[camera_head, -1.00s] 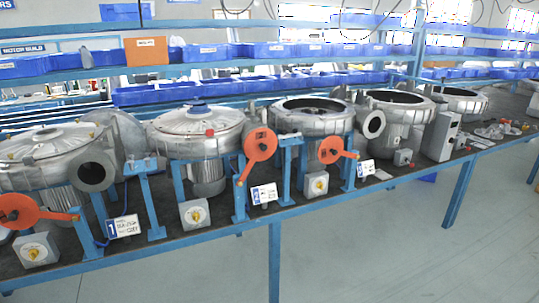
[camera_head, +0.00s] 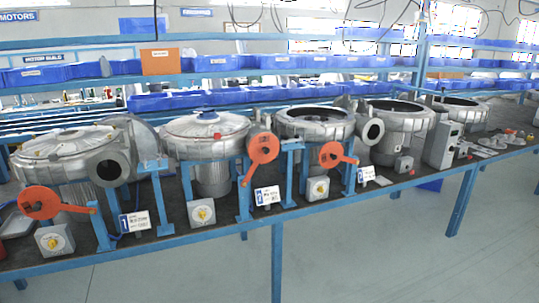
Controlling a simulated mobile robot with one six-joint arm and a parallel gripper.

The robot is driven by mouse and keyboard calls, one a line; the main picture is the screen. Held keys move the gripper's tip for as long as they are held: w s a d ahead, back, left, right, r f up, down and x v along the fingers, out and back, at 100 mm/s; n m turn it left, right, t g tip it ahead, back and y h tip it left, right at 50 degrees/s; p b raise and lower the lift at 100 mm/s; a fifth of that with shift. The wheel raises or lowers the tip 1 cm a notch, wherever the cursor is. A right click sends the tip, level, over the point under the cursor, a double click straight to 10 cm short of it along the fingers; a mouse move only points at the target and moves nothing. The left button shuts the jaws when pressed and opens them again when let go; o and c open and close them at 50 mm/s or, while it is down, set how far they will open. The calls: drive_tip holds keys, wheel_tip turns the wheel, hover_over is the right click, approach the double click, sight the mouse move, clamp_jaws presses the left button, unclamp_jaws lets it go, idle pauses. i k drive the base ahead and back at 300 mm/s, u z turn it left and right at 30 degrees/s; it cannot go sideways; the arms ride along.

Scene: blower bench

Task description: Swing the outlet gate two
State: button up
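The orange disc of the outlet gate beside the second card (camera_head: 262,148) is in front of the second blower's outlet, whose opening I cannot see. Its handle (camera_head: 247,175) points down and slightly left. The card with a 2 (camera_head: 267,195) stands just right below it. The second blower (camera_head: 206,137) is a silver round housing, left of this gate. My gripper is not in view.
Two other orange gates, at the left (camera_head: 40,202) and right (camera_head: 332,154), sit left of open outlets (camera_head: 110,170) (camera_head: 372,132), handles pointing right. Yellow-knobbed switch boxes (camera_head: 202,213) stand along the blue bench edge. Grey floor (camera_head: 350,255) in front is clear.

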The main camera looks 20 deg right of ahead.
sight(264, 147)
drive_tip(key=u, duration=1.25)
drive_tip(key=i, duration=0.95)
drive_tip(key=u, duration=0.1)
